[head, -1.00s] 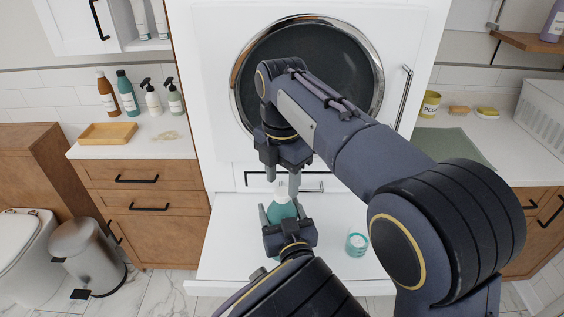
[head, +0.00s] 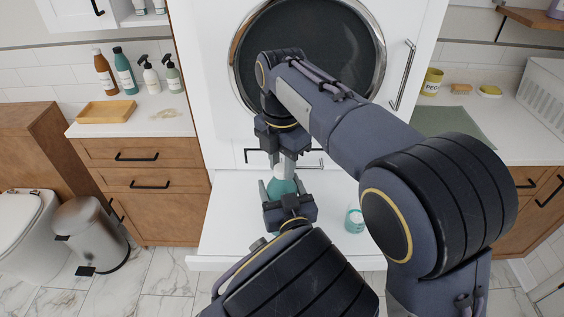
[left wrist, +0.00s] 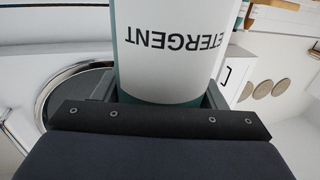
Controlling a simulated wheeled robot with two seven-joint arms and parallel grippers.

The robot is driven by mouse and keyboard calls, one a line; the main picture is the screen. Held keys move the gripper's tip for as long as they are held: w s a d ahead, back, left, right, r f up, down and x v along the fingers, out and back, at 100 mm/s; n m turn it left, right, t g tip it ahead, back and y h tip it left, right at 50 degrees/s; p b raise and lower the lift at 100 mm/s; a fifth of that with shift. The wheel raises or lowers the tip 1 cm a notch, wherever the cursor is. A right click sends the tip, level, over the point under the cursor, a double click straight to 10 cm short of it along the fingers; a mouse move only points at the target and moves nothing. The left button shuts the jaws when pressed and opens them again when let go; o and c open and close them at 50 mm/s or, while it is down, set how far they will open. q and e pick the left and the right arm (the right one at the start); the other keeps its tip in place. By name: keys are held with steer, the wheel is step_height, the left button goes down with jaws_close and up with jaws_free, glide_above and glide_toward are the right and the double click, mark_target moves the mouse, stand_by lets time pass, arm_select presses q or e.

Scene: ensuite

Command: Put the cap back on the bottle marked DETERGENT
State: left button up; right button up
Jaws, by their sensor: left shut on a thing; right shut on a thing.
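The teal bottle (head: 281,187) is upright above the white pull-out shelf (head: 235,225). In the left wrist view, its white label (left wrist: 170,45) shows upside-down letters reading "ETERGENT". My left gripper (head: 281,192) is shut around the bottle's body. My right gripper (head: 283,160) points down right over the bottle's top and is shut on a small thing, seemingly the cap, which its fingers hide. I cannot tell whether the cap touches the bottle's neck.
A clear container with a teal band (head: 354,217) stands on the shelf to the right. The round-doored appliance (head: 305,60) is close behind my right arm. The left counter holds several bottles and a wooden tray (head: 106,111). A steel bin (head: 92,235) stands on the floor.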

steer(key=m, duration=0.8)
steer(key=shift+m, duration=0.4)
steer(key=m, duration=2)
steer(key=shift+f, duration=0.1)
steer(key=m, duration=0.8)
steer(key=shift+m, duration=0.3)
steer(key=o, duration=1.1)
